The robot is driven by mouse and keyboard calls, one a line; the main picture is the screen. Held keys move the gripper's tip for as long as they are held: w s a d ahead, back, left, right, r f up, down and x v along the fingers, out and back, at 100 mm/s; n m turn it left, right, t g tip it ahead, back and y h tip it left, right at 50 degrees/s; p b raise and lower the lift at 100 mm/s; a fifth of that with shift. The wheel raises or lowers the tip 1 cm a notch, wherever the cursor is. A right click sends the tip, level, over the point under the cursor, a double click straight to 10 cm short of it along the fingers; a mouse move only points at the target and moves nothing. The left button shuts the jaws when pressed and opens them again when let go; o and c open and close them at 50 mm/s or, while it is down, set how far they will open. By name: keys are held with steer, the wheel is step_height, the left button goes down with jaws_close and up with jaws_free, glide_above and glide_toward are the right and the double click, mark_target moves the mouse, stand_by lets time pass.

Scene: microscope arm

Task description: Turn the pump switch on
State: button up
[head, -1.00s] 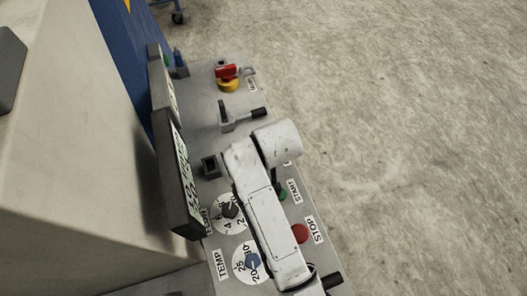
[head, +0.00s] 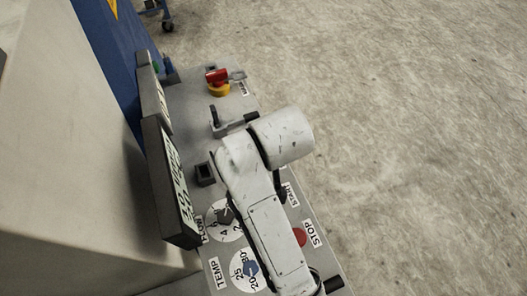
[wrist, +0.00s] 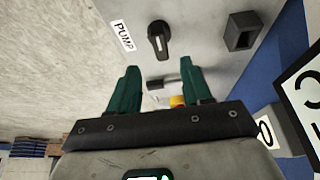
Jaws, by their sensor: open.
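The pump switch (wrist: 158,40) is a black rotary knob with a pale pointer line, on the grey panel at the top of the wrist view. The white PUMP label (wrist: 122,36) is beside it. My gripper (wrist: 163,70) is open, with its two green fingers apart and nothing held. The knob lies ahead of the gap between the fingertips, with no contact visible. In the head view my arm covers this part of the panel, so the pump switch and my fingers are hidden there.
A lever (head: 222,122) and a red-and-yellow switch (head: 218,82) stand further up the panel. A black square socket (head: 205,174) is left of my arm. Dials (head: 222,220), a red STOP button (head: 299,237) and upright displays (head: 172,185) are close by. The floor right is clear.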

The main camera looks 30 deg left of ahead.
steer(key=shift+v, duration=1.3)
steer(key=s+d+f+m+t+h, duration=0.1)
steer(key=d+f+m, duration=0.25)
steer(key=d, duration=1.05)
steer(key=s+d+f+m+t, duration=0.1)
steer(key=d+f+m, duration=0.25)
steer(key=d, duration=1.15)
steer(key=s+d+f+m+h, duration=0.25)
steer(key=s+d, duration=0.55)
steer(key=d, duration=0.4)
steer(key=s+f+g+b, duration=0.4)
steer(key=s+f, duration=0.5)
steer(key=shift+s+m, duration=0.15)
steer(key=shift+m, duration=0.2)
